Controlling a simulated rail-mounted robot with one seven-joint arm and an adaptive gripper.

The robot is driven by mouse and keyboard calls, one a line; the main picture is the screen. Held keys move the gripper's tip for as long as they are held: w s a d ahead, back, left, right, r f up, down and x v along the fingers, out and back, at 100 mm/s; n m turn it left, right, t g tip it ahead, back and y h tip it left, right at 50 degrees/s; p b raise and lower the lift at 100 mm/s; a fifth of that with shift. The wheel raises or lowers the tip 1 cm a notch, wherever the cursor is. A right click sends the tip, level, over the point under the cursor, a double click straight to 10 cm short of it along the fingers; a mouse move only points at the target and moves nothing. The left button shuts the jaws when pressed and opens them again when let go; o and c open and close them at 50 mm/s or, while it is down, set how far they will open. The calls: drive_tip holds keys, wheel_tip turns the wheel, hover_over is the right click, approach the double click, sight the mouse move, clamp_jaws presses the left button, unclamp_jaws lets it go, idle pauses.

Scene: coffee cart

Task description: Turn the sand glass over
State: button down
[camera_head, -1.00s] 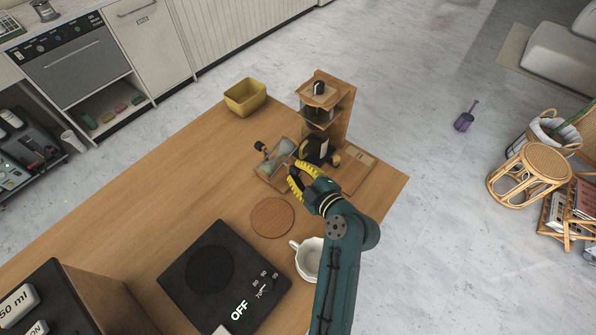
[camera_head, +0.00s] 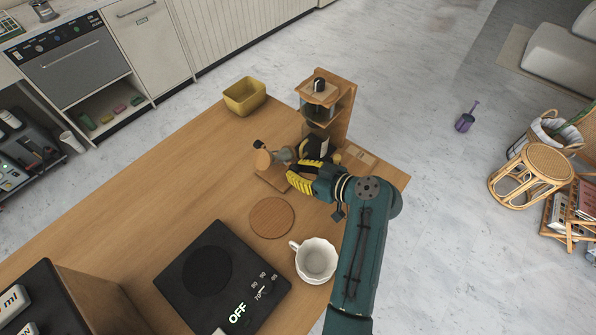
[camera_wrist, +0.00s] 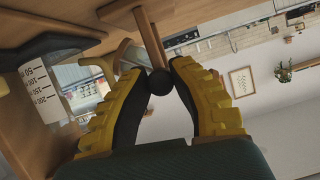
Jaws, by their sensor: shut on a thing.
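The sand glass (camera_head: 281,156) lies tilted on its wooden stand in the head view, with a round wooden end (camera_head: 262,159) toward the left. A black knob (camera_head: 258,143) shows at its far side. In the wrist view the clear glass (camera_wrist: 131,54) is partly hidden behind a wooden bar (camera_wrist: 149,35) and my left finger. My gripper (camera_head: 290,170), with yellow fingers, is at the near right side of the sand glass. In the wrist view its fingertips (camera_wrist: 160,76) are closed on a black round knob (camera_wrist: 160,83) at the bar's end.
A wooden dripper stand (camera_head: 335,100) is close behind my gripper. A yellow bin (camera_head: 245,97) stands at the table's far edge. A round coaster (camera_head: 271,218), a white cup (camera_head: 316,260) and a black scale (camera_head: 222,277) are nearer. The wooden table (camera_head: 170,190) is clear at left.

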drive_tip(key=m+g+y+b, duration=0.1)
drive_tip(key=m, duration=0.1)
drive_tip(key=m+b, duration=0.1)
drive_tip(key=m, duration=0.1)
drive_tip(key=shift+f+g+y, duration=0.3)
drive_tip(key=shift+g+y, duration=0.1)
drive_tip(key=shift+m+g+y+b, duration=0.4)
drive_tip(key=shift+m+y+b, duration=0.4)
drive_tip(key=shift+m+b, duration=0.75)
drive_tip(key=shift+r, duration=0.15)
drive_tip(key=c, duration=0.9)
unclamp_jaws()
drive_tip(key=shift+a, duration=0.15)
drive_tip(key=shift+o, duration=0.2)
drive_tip(key=shift+r, duration=0.1)
drive_tip(key=v, duration=1.2)
